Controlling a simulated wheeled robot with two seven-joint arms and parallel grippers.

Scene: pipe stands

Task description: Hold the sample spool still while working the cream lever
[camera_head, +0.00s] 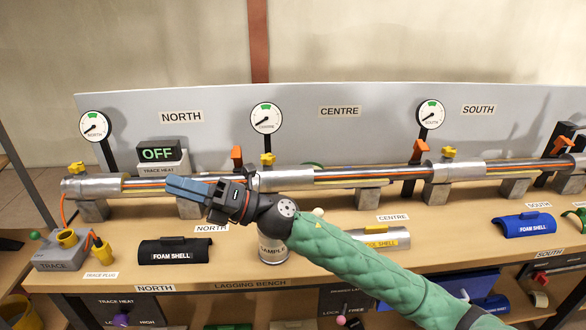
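The sample spool (272,252) stands on the bench as a silver can-like piece with a partly covered "SAMPLE" label. My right forearm and wrist cross in front of its top, so its upper part is hidden. A small cream knob (318,212) shows just above my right arm, right of the spool; the rest of it is hidden and I cannot tell if it is the cream lever's end. My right gripper (180,189), with blue fingers, points left in front of the pipe, left of and above the spool. Its finger gap is not clear. My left gripper is out of view.
The long silver pipe (400,175) on grey stands runs along the back with orange and yellow valve handles. A black foam shell (175,251), a silver rock shell (385,239) and a blue foam shell (524,225) lie along the bench. A grey trace box (60,258) sits at left.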

